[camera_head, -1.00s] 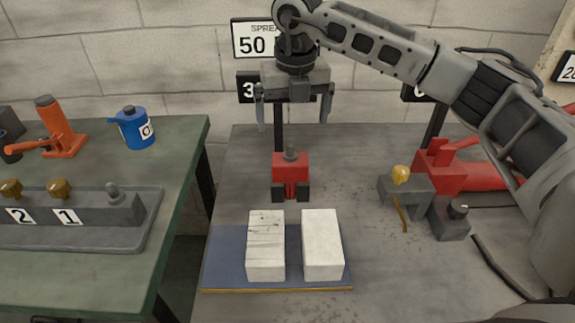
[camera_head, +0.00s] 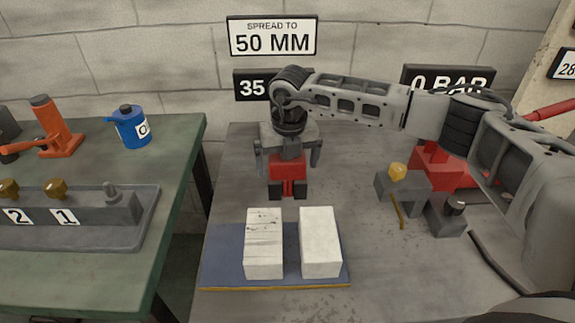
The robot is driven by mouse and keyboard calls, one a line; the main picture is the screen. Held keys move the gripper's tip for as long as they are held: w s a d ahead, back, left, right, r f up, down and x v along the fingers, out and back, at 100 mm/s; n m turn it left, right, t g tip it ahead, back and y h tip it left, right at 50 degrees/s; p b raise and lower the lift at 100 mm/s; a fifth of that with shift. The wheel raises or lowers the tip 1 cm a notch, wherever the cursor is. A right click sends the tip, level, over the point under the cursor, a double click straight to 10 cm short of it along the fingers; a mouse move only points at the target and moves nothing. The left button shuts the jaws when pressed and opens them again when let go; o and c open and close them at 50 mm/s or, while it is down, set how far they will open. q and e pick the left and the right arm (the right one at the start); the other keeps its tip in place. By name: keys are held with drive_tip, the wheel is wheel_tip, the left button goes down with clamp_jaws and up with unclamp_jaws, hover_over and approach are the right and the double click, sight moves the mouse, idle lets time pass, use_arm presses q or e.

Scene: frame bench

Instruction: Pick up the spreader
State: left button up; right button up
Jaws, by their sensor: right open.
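The spreader (camera_head: 288,170) is a small red block with dark jaws at its front, standing on the grey bench behind two white blocks. My right gripper (camera_head: 287,160) is open and pointing down over it, with one finger at each side of its upper part. The gripper body hides the spreader's top, and I cannot tell whether the fingers touch it. My left gripper is not in view.
Two white blocks (camera_head: 320,242) stand on a blue mat (camera_head: 225,262) in front. A red pump (camera_head: 436,165) and grey valve block (camera_head: 402,186) with a yellow knob are at right. A green table (camera_head: 90,265) is at left, and signs hang behind.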

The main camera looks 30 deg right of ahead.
drive_tip(key=c, duration=1.5)
drive_tip(key=shift+w+r, duration=0.1)
drive_tip(key=shift+r, duration=0.05)
drive_tip(key=shift+c, duration=1.3)
